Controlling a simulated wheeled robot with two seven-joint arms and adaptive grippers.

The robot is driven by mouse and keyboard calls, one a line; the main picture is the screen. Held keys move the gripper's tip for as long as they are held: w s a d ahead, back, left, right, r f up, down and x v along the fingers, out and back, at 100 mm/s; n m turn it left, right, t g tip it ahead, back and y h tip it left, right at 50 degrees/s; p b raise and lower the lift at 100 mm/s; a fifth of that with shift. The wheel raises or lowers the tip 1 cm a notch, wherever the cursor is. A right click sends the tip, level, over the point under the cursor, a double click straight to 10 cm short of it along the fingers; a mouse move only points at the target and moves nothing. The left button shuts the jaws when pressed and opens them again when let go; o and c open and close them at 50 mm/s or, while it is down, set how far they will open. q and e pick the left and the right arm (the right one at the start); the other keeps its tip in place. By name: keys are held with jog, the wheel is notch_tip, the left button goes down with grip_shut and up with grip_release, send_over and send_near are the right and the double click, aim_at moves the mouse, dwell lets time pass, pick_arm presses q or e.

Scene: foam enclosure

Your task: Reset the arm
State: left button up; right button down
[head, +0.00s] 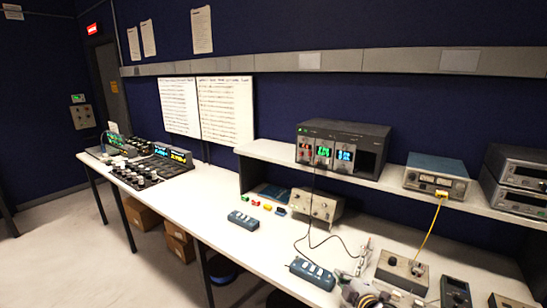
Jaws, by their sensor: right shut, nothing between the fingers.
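My right gripper (363,262) shows small at the bottom edge, right of centre. Its fingers point up the picture over the front part of the white workbench (195,208). It looks shut with nothing held. A dark handheld device (312,274) lies on the bench just left of it. A grey box with knobs (402,270) stands just right of it. I cannot tell whether the gripper touches either of them. My left gripper is not in view.
Another handheld device (243,220), small coloured blocks (267,208) and a knobbed metal box (316,205) lie farther back. A raised shelf (285,153) carries a lit instrument (343,147) and a blue-topped unit (437,176). A black cable and a yellow cable (430,228) hang down. The bench's left middle is clear.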

jog(key=s+f+m+g+h, duration=0.1)
jog(key=s+f+m+g, duration=0.25)
jog(key=s, duration=0.65)
jog(key=s+f+m+g, duration=0.25)
jog(key=s+m, duration=0.25)
jog(key=s, duration=0.4)
jog(key=s+f+m+g+h, duration=0.15)
jog(key=s+m+g, duration=0.3)
jog(key=s, duration=0.55)
notch_tip(320, 180, down, 33)
jog(key=s+g, duration=0.1)
jog(key=s, duration=0.1)
jog(key=s+d+f, duration=0.2)
jog(key=s+f, duration=0.8)
jog(key=s, duration=0.1)
jog(key=s+d+f+g, duration=0.1)
jog(key=s+d+f, duration=0.1)
jog(key=s+f, duration=0.8)
jog(key=shift+s, duration=0.7)
jog(key=shift+a, duration=0.1)
jog(key=shift+w+f, duration=0.1)
jog(key=shift+f, duration=0.05)
